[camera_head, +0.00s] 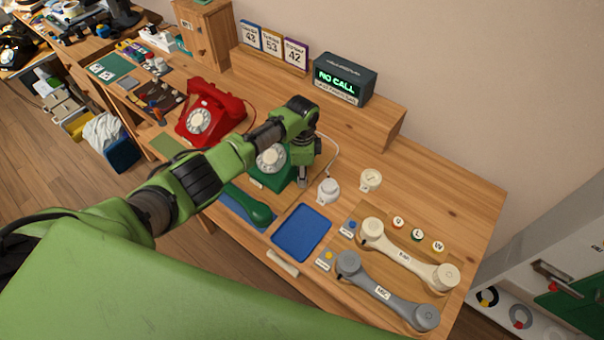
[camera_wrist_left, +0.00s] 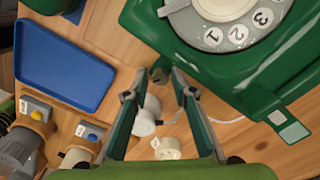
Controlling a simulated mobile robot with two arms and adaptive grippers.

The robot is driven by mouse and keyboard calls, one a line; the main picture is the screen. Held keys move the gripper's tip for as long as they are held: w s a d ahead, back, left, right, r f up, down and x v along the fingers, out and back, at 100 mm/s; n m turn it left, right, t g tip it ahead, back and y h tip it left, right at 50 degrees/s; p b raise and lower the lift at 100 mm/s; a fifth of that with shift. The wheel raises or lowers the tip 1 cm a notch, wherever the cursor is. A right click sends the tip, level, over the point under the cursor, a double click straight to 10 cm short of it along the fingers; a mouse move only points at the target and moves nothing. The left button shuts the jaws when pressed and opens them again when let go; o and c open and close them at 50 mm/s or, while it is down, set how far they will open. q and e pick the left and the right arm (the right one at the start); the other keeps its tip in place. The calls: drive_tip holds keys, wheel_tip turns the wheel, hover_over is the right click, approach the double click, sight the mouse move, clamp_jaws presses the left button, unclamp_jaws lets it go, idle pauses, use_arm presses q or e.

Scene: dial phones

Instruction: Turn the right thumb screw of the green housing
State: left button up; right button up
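The green housing (camera_head: 287,174) of the dial phone stands mid-desk with its white dial (camera_head: 270,158). My left arm hides part of it. It also fills the upper right of the left wrist view (camera_wrist_left: 235,62). A small dark green knob, apparently the right thumb screw (camera_wrist_left: 158,75), sticks out at the housing's side. My left gripper (camera_wrist_left: 159,78) is open, pointing down, with its fingertips on either side of the knob. Gaps appear to show on both sides, but I cannot tell contact for certain. In the head view the gripper (camera_head: 303,182) is at the housing's right side. My right gripper is not in view.
A white round part (camera_head: 328,190) and a cream round part (camera_head: 370,180) lie just right of the gripper. A blue tray (camera_head: 301,232), a green handset (camera_head: 248,207), and cream (camera_head: 402,250) and grey (camera_head: 385,290) handsets lie nearer the front. A red phone (camera_head: 209,113) stands left.

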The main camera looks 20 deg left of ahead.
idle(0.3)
use_arm(q)
drive_tip(key=shift+r, duration=4)
